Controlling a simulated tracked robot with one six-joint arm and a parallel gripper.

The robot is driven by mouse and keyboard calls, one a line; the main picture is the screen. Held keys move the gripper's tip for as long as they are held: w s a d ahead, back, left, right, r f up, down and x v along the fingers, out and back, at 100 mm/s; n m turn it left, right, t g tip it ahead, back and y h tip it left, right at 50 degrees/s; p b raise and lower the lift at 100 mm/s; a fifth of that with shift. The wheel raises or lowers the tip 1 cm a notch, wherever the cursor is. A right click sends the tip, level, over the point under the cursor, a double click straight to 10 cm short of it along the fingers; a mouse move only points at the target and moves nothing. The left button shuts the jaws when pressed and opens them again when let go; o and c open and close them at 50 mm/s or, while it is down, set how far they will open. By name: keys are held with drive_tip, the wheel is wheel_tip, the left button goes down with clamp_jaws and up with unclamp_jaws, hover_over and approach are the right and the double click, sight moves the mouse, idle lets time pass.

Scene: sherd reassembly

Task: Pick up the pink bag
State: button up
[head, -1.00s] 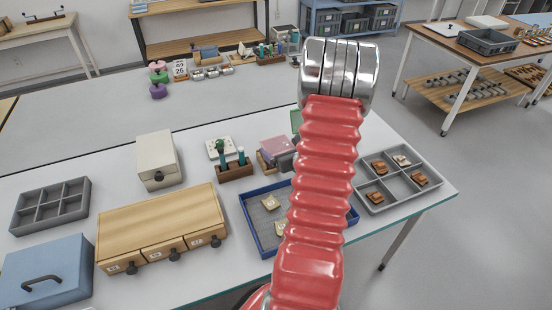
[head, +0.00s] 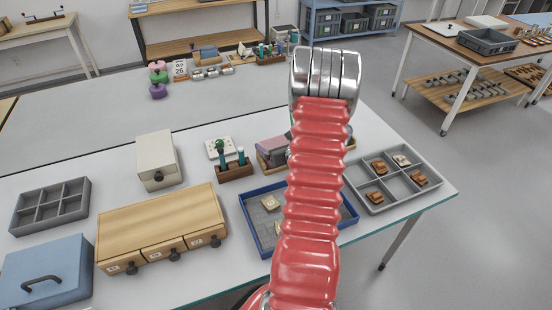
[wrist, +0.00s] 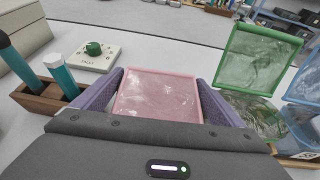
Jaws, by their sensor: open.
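The pink bag (wrist: 158,95) is a flat, clear-fronted pouch with a pink rim, seen in the wrist view standing between the two purple fingers of my gripper (wrist: 160,78). The fingers are open, one on each side of the bag; I cannot tell whether either touches it. The bag's lower part is hidden behind the grey gripper body. In the head view, my arm and gripper largely cover that spot beside the wooden holder.
A green bag (wrist: 258,60) stands close to the right finger, with a blue one (wrist: 302,88) beyond. A blue-rimmed tray (head: 258,233) lies nearer.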

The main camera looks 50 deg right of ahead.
drive_tip(key=shift+c, duration=0.5)
drive_tip(key=c, duration=0.9)
drive_tip(key=shift+r, duration=0.15)
wheel_tip(320, 180, up, 10)
drive_tip(key=shift+f, duration=0.1)
idle(0.6)
